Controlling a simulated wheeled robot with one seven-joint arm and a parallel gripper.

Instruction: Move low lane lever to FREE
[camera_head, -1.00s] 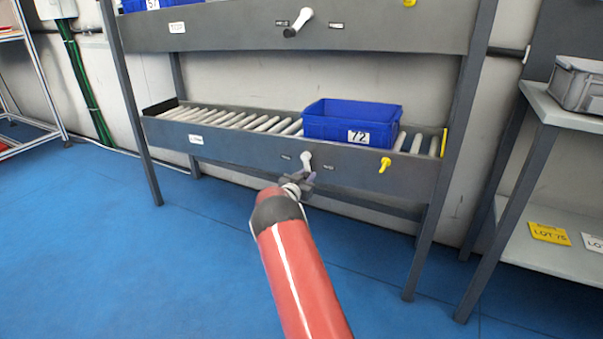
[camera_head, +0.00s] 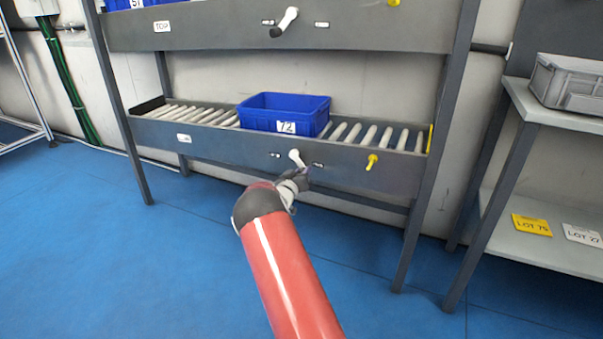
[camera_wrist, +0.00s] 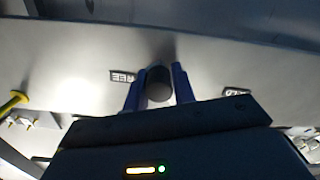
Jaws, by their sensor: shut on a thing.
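The low lane lever (camera_head: 297,157) is white and sits on the front rail of the low lane, between two small labels. Its arm slants down and to the right into my gripper (camera_head: 303,176). In the wrist view, my gripper's two blue fingers (camera_wrist: 156,78) stand on either side of the lever's dark round grip (camera_wrist: 158,84), shut on it. The upside-down FREE label (camera_wrist: 122,77) is just left of the fingers in the wrist view. The other label (camera_wrist: 237,91) is further off to the right. The lever's lower end is hidden by my gripper in the head view.
A blue bin numbered 72 (camera_head: 285,113) sits on the low lane's rollers. A yellow knob (camera_head: 371,161) sticks out right of the lever. The upper lane's lever (camera_head: 285,22) slants down-left. A side table (camera_head: 555,115) stands at right. The blue floor in front is clear.

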